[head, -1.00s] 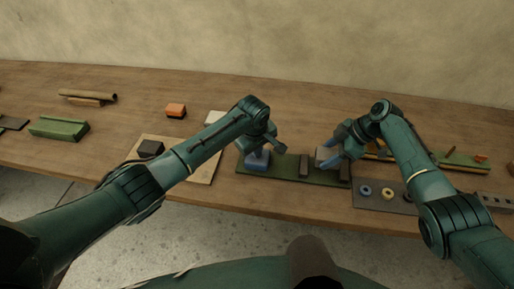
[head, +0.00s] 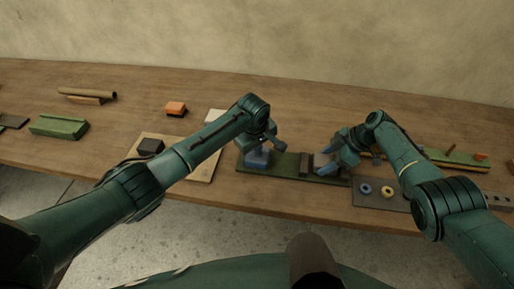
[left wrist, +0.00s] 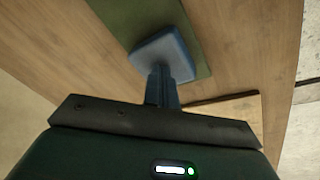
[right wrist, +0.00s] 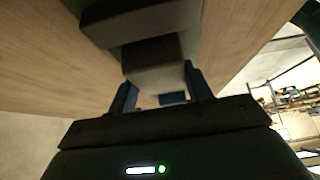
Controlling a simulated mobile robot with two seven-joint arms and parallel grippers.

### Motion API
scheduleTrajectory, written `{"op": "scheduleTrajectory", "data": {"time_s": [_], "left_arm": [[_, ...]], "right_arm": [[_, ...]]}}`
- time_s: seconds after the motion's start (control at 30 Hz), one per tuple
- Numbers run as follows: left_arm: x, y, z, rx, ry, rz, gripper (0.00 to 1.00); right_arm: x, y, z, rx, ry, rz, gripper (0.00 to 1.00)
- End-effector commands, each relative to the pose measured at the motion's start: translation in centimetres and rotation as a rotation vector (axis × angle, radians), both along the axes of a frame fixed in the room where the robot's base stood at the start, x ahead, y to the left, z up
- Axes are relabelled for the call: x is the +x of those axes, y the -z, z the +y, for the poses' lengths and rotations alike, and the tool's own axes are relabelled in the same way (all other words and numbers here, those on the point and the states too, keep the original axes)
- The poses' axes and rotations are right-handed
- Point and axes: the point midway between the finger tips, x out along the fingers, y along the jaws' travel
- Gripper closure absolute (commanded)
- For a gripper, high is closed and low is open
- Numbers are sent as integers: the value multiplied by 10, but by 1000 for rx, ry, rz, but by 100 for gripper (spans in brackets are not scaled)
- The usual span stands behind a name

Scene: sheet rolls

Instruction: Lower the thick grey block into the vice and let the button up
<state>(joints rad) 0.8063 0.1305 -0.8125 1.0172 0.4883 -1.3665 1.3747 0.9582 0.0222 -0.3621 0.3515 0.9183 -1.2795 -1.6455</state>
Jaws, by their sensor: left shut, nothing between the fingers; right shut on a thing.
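The vice is a dark green base (head: 320,179) with upright dark jaws; one jaw (head: 305,163) shows clearly in the head view. A blue button (head: 257,158) stands at the base's left end and also shows in the left wrist view (left wrist: 168,52). My left gripper (left wrist: 160,70) is shut and empty, its fingertips at the button, seemingly touching it. My right gripper (right wrist: 160,92) is shut on the thick grey block (right wrist: 158,70) at the vice. A dark jaw (right wrist: 145,25) is close to the block. My fingers hide the block in the head view; its depth is unclear.
A grey plate with coloured rings (head: 376,193) lies right of the vice. A pale board (head: 205,172) with a dark block (head: 150,146) lies to the left. An orange block (head: 175,108) and a green block (head: 58,127) lie further left.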

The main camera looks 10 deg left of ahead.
Motion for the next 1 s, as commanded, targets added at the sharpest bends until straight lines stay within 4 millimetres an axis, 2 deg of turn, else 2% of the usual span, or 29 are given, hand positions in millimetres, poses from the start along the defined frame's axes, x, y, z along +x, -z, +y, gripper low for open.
{"op": "scheduleTrajectory", "data": {"time_s": [0.07,0.1,0.37,0.53,0.63,0.87,1.0], "left_arm": [[-2,4,0,2,-1,8,100],[-2,4,0,2,-1,8,100],[-2,4,0,2,-1,8,100],[-2,4,0,2,-1,8,100],[-2,4,0,2,-1,8,100],[-2,4,0,2,-1,8,100],[-2,4,1,2,-1,8,100]], "right_arm": [[0,3,1,1,0,1,76],[0,2,1,1,0,0,47],[0,3,0,0,0,0,26],[0,3,0,0,0,0,25],[-1,3,0,0,0,1,18],[0,2,0,0,0,0,18],[1,-6,0,2,-1,-3,18]]}}
